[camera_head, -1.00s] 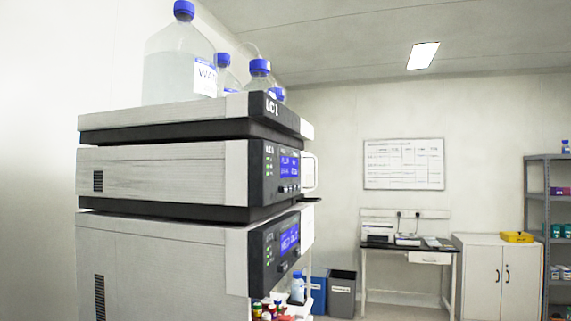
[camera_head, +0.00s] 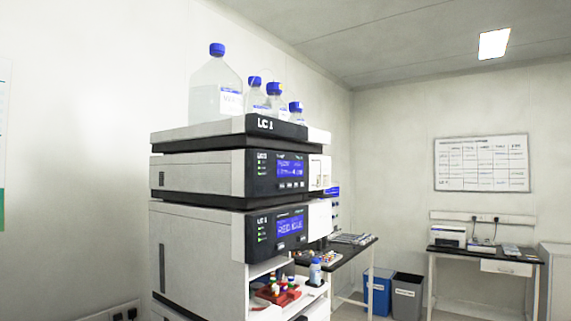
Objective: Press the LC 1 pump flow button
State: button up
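The LC 1 column stack (camera_head: 198,238) stands left of centre in the head view, seen at an angle with its dark front panels facing right. Its top tray (camera_head: 283,127) carries the LC 1 label. The upper module (camera_head: 262,188) has a lit blue display (camera_head: 291,169), green lights at its left and a row of small pale buttons (camera_head: 291,185) under the display. The lower module (camera_head: 258,240) has a second blue display (camera_head: 290,225) with small buttons near it. The button labels are too small to read. My gripper is not in view.
Blue-capped bottles (camera_head: 216,90) stand on top of the stack. A dark-topped bench (camera_head: 352,254), a blue bin (camera_head: 378,290) and a grey bin (camera_head: 406,294) lie behind to the right.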

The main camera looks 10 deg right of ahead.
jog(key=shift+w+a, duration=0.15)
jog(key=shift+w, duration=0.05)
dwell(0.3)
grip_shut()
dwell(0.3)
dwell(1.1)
